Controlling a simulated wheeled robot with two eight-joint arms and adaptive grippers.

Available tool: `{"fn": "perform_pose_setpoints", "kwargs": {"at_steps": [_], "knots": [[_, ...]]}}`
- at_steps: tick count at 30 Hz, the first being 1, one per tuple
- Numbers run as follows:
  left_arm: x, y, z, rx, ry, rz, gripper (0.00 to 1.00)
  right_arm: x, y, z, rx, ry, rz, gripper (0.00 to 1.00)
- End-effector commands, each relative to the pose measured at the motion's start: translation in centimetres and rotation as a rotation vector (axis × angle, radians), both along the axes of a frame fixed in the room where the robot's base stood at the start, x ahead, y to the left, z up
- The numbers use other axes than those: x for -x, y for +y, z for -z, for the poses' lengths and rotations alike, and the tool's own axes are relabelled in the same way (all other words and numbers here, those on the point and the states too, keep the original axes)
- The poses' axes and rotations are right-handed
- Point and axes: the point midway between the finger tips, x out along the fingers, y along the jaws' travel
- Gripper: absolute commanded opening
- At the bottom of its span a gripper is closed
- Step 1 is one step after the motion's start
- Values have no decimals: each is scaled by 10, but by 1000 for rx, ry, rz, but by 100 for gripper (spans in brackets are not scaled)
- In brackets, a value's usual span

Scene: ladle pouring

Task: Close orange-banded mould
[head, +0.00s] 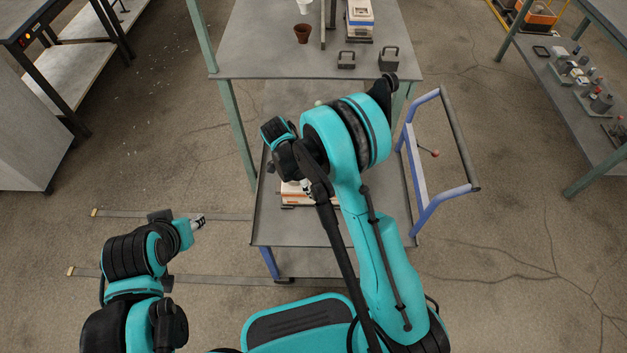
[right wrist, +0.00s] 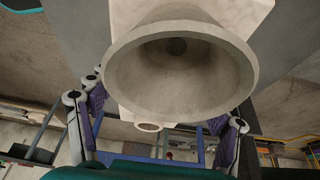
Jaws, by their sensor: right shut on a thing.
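A pale mould with an orange band (head: 293,196) sits on the grey cart shelf, partly hidden behind my right arm. In the right wrist view a pale mould piece with a large round pouring cup (right wrist: 178,75) fills the upper middle, and a smaller round opening shows below it. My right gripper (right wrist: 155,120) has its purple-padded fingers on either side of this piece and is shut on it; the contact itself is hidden. No band shows in that view. My left gripper (head: 198,221) is left of the cart, away from the mould; its finger gap is too small to judge.
The cart (head: 330,233) has a blue handle frame (head: 418,150) on its right. The table (head: 270,65) behind holds a brown pot (head: 302,33), dark weights (head: 388,58) and a pale stack (head: 360,22). Floor left of the cart is mostly open.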

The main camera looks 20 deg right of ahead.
Motion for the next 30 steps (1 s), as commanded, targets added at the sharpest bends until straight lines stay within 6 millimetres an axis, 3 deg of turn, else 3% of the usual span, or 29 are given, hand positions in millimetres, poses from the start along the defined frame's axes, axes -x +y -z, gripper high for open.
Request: {"fn": "perform_pose_setpoints", "kwargs": {"at_steps": [1, 2, 4, 17, 20, 30], "knots": [[0, 0, 0, 0, 0, 0, 40, 0, 0, -1, 1, 0, 0, 17], [0, 0, 0, 0, 0, 0, 40, 0, 0, -1, 1, 0, 0, 79], [0, 0, 0, 0, 0, 0, 40, 0, 0, -1, 1, 0, 0, 98], [0, 0, 0, 0, 0, 0, 40, 0, 2, -3, -1, 0, -1, 100], [0, 0, 0, 0, 0, 0, 40, -2, 6, -14, 0, -1, -1, 100], [0, 0, 0, 0, 0, 0, 40, -9, 32, -81, 0, 1, -2, 100]]}}
